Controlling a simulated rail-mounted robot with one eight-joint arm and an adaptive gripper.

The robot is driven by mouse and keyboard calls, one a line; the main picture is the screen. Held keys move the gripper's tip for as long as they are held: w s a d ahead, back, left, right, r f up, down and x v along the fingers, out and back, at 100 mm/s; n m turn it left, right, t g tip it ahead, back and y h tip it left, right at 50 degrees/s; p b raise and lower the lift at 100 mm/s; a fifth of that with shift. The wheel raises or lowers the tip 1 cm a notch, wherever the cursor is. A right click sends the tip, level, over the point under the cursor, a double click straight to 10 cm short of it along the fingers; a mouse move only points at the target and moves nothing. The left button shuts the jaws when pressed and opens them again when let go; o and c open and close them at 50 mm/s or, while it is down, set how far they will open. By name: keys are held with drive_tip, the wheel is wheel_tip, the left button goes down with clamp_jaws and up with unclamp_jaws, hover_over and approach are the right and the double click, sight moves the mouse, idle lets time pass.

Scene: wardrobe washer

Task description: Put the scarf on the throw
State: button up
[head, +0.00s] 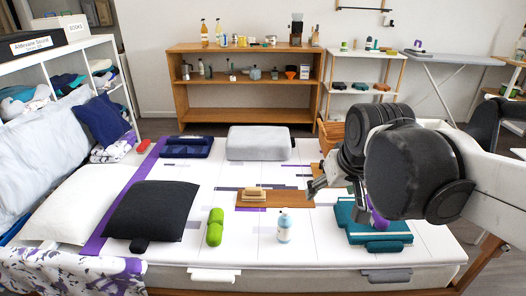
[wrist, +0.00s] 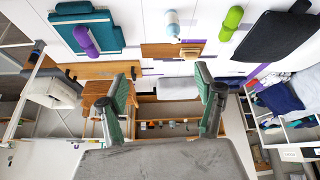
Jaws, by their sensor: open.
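No item is labelled scarf or throw. A rolled green cloth-like item (head: 215,227), perhaps the scarf, lies on the white bed top left of a bottle; it also shows in the wrist view (wrist: 231,23). A folded teal cloth stack (head: 352,229), perhaps the throw, lies at the right and shows in the wrist view (wrist: 106,36). A purple roll (wrist: 86,40) rests on the teal stack, partly hidden behind my arm in the head view. My gripper (head: 320,184) is open and empty above the bed, left of the teal stack; its spread fingers show in the wrist view (wrist: 164,82).
A pale bottle (head: 284,228) stands between the green roll and teal stack. Wooden blocks (head: 254,193) sit behind it. A black cushion (head: 152,210), white pillow (head: 75,204), grey cushion (head: 259,143) and dark blue folded item (head: 185,147) surround clear white patches.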

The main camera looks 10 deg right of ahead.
drive_tip(key=s+a+f+t, duration=0.1)
drive_tip(key=s+a+f, duration=0.2)
drive_tip(key=s, duration=0.4)
drive_tip(key=shift+s+a+y, duration=0.3)
drive_tip(key=shift+a, duration=0.45)
wheel_tip(320, 180, up, 7)
drive_tip(key=p, duration=0.7)
drive_tip(key=shift+r+p, duration=0.2)
drive_tip(key=shift+p, duration=0.1)
